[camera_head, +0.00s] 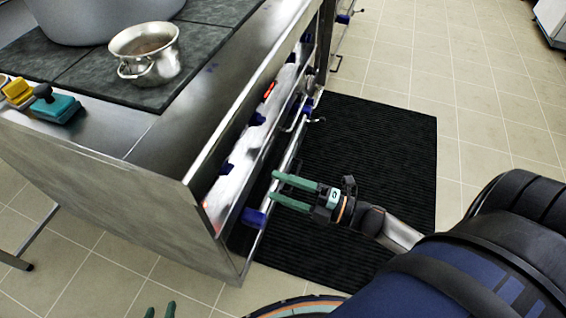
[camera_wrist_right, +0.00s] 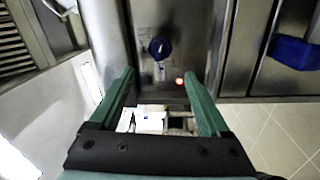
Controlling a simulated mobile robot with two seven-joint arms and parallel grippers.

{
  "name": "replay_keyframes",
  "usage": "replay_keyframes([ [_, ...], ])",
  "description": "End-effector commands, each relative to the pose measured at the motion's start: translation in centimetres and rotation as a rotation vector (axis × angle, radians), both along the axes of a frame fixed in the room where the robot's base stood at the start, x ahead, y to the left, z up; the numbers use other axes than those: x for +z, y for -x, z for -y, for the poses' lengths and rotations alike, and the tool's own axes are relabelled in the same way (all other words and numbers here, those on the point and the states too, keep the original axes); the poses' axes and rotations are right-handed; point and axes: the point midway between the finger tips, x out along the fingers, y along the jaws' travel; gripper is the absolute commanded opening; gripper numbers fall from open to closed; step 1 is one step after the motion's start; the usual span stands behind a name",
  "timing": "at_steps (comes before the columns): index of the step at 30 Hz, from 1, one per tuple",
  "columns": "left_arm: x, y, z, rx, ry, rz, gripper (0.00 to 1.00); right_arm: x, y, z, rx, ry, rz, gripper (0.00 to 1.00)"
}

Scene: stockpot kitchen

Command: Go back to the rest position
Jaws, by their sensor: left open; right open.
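My right gripper (camera_head: 274,186) reaches in from the right, beside the open front of the metal counter (camera_head: 150,205). Its two green fingers are apart, with nothing between them. In the right wrist view the right gripper (camera_wrist_right: 157,76) is open and empty, facing a metal panel with a blue knob (camera_wrist_right: 159,48) and a small red light (camera_wrist_right: 179,81). Only the green fingertips of my left gripper (camera_head: 160,311) show, at the bottom edge of the head view. They are apart, and the rest of that gripper is out of frame.
A dented metal pot (camera_head: 146,60) stands on dark tiles on the counter, in front of a large grey stockpot (camera_head: 100,20). Teal (camera_head: 55,107) and yellow (camera_head: 18,92) items sit at the counter's left edge. A black ribbed mat (camera_head: 390,130) lies on the open tiled floor.

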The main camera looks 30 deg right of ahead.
Motion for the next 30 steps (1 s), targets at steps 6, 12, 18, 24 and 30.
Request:
replay_keyframes([
  [6,0.0,0.0,0.0,-0.001,0.001,0.000,0.47,0.0,0.0,0.0,0.000,0.000,0.000,0.80],
  [12,-0.1,0.0,0.1,-0.001,0.000,-0.001,0.47,0.0,0.0,0.0,0.000,0.000,0.000,0.80],
  [18,-0.1,0.1,0.1,-0.001,0.000,-0.002,0.47,-0.2,-0.2,-0.1,-0.041,-0.045,-0.045,0.80],
  [24,-0.2,0.3,0.1,-0.001,0.000,-0.007,0.47,-2.3,-0.8,-0.3,-0.268,-0.321,-0.334,0.80],
  [30,-0.3,0.4,0.1,-0.001,0.000,-0.010,0.47,-6.5,1.4,-2.0,-0.516,-0.679,-0.752,0.80],
])
